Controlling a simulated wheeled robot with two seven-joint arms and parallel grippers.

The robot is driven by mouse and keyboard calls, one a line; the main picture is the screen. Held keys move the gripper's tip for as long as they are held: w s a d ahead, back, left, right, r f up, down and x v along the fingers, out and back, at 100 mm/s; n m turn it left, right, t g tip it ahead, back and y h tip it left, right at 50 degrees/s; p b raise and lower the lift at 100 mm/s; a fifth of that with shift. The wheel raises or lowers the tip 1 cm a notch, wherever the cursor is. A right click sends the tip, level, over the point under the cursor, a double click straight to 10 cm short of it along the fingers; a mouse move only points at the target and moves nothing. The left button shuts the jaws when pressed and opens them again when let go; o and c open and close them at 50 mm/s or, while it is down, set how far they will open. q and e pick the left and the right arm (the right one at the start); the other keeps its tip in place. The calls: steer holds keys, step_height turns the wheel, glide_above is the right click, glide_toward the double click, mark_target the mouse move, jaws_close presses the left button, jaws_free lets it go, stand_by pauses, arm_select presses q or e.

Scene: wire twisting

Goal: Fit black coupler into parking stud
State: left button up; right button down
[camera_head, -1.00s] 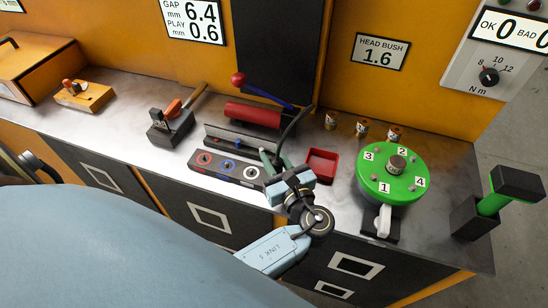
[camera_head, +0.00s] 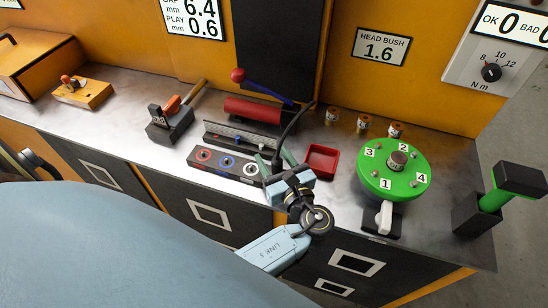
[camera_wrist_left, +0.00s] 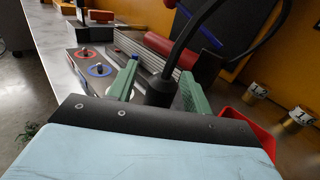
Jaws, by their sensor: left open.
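My left gripper (camera_head: 275,161) is low over the bench at the right end of the grey block (camera_head: 197,169). Its green fingers are open, one on each side of the black coupler (camera_wrist_left: 160,91), with visible gaps. The coupler looks upright, and its black hose (camera_wrist_left: 188,38) curves up and right. Its lower end is hidden by my gripper, so I cannot tell whether it sits on a stud. The block has studs in red (camera_head: 203,155), blue (camera_head: 227,162) and white (camera_head: 250,169) rings. I cannot tell which is the parking stud. My right gripper is not in view.
A red tray (camera_head: 321,160) stands just right of my left gripper. Beyond it is a green numbered turntable (camera_head: 393,184). A grey rail (camera_head: 238,137) and a red cylinder (camera_head: 253,110) lie behind the block. Several small copper-coloured parts (camera_head: 363,124) stand at the back.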

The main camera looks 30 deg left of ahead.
arm_select(q)
steer(key=shift+d, duration=0.15)
steer(key=v, duration=1.3)
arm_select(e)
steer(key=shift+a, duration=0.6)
arm_select(q)
steer(key=shift+s, duration=0.1)
